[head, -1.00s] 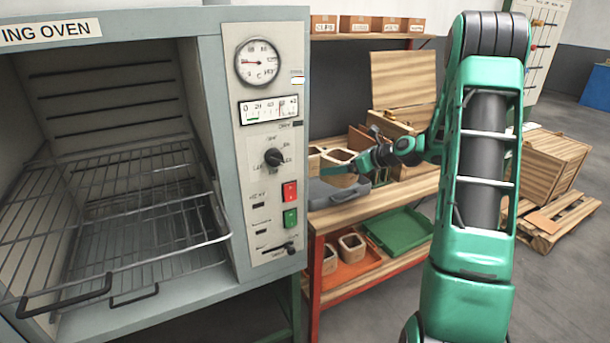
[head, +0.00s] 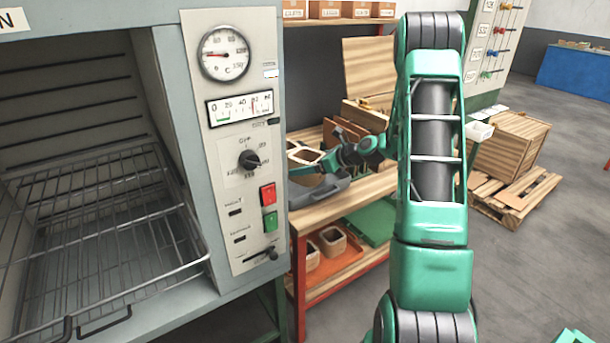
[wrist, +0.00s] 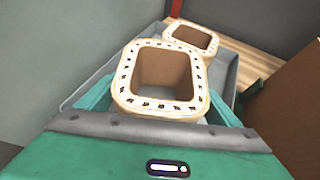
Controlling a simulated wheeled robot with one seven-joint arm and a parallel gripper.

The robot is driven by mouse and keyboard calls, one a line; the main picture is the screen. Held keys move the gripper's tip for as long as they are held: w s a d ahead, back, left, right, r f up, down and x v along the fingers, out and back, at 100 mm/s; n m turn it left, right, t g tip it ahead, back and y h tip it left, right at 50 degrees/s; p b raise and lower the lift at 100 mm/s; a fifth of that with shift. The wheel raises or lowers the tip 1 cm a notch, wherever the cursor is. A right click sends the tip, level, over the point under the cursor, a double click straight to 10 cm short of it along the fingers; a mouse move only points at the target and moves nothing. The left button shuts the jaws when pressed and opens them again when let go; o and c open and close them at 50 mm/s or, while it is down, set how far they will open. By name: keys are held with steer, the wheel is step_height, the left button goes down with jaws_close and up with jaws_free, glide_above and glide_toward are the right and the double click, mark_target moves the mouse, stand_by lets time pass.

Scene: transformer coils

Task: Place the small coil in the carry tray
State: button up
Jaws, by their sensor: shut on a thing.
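My gripper (head: 332,160) is shut on a square, hollow, pale wooden coil (wrist: 165,62), which appears to be the small coil. The held coil also shows in the head view (head: 308,156), upright with its opening facing up. Green fingers show on both sides of it in the wrist view. A grey tray (head: 325,191), apparently the carry tray, lies on the wooden bench under the gripper. A second coil (wrist: 193,38) stands behind the held one, within the tray's outline. I cannot tell whether the held coil touches the tray floor.
The oven (head: 240,150) with its wire rack stands close on the left and hides part of the bench. Brown boards (head: 345,132) stand behind the gripper. On the lower shelf are coils in an orange tray (head: 345,262) and a green tray (head: 372,222). The bench's right front is clear.

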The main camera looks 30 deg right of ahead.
steer(key=shift+f, duration=1.65)
steer(key=o, duration=1.4)
steer(key=shift+s, duration=0.1)
